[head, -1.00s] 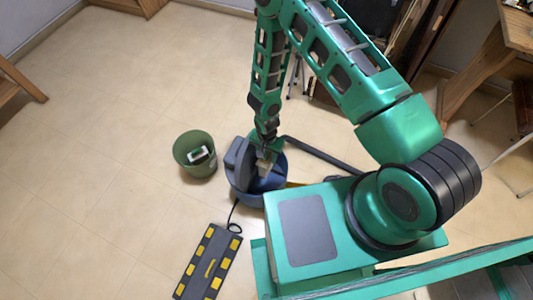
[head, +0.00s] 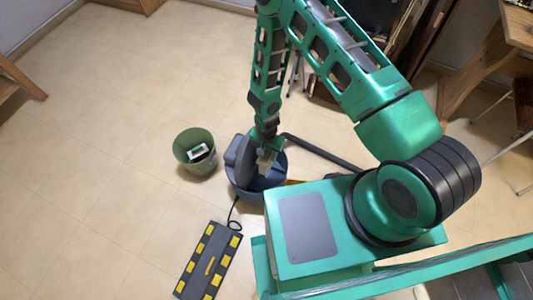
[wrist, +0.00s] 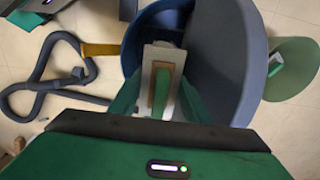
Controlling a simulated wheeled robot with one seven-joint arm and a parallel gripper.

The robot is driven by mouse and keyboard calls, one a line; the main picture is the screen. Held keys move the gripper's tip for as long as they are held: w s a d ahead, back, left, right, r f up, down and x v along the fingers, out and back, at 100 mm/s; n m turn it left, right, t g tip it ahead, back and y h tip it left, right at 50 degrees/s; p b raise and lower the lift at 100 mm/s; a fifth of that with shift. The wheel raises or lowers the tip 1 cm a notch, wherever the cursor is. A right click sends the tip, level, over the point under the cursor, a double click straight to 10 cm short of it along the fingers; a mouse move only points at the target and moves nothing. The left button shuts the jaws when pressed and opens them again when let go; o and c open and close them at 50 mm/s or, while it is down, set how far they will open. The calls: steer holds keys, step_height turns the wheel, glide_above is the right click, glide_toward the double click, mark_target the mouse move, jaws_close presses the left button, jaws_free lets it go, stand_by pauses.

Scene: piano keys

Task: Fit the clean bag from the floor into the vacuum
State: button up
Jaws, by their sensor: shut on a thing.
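The vacuum (head: 243,183) is a round blue tub on the floor with its grey lid (head: 243,158) swung up on the left. In the wrist view its blue wall (wrist: 133,45) curves around a dark inside. My gripper (head: 264,150) points down over the opening. It is shut on the clean bag (head: 265,166), a pale block. In the wrist view the bag (wrist: 149,72) shows a whitish plate with a brown and green middle between my fingers (wrist: 160,90). The bag is at the tub's mouth; its lower part is hidden, so I cannot tell whether it touches the vacuum.
A green bin (head: 185,158) left of the vacuum holds a small white and green item (head: 199,152). A dark hose (head: 320,153) lies behind right. The floor at left is clear.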

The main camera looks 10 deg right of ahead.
steer(key=shift+f, duration=5.4)
